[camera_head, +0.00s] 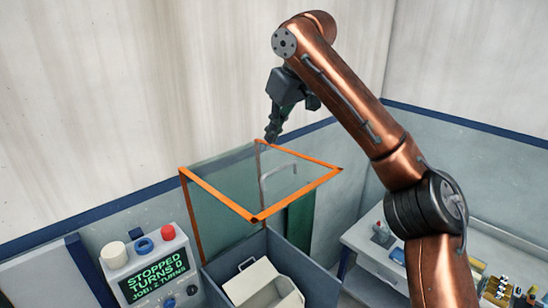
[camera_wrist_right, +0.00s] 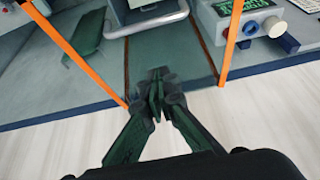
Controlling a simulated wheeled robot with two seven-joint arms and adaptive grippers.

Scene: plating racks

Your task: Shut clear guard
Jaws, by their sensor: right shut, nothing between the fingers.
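The clear guard (camera_head: 221,196) is a see-through panel with an orange frame, standing raised and open above a dark grey tub. A grey bar handle (camera_head: 279,171) shows through or beside its clear sheet. In the right wrist view the guard's orange edge (camera_wrist_right: 72,50) and the handle (camera_wrist_right: 150,20) show beyond my fingers. My right gripper (camera_head: 271,136) is at the guard's far upper edge, pointing down; I cannot tell whether it touches. In the right wrist view its fingertips (camera_wrist_right: 156,88) are together and empty. My left gripper is not in view.
A control box (camera_head: 152,268) with a "STOPPED" screen and white, blue and red knobs stands left of the tub (camera_head: 229,262). A cream container (camera_head: 262,288) sits in the tub. A bench (camera_head: 372,262) with small parts is at right. The wall rises close behind.

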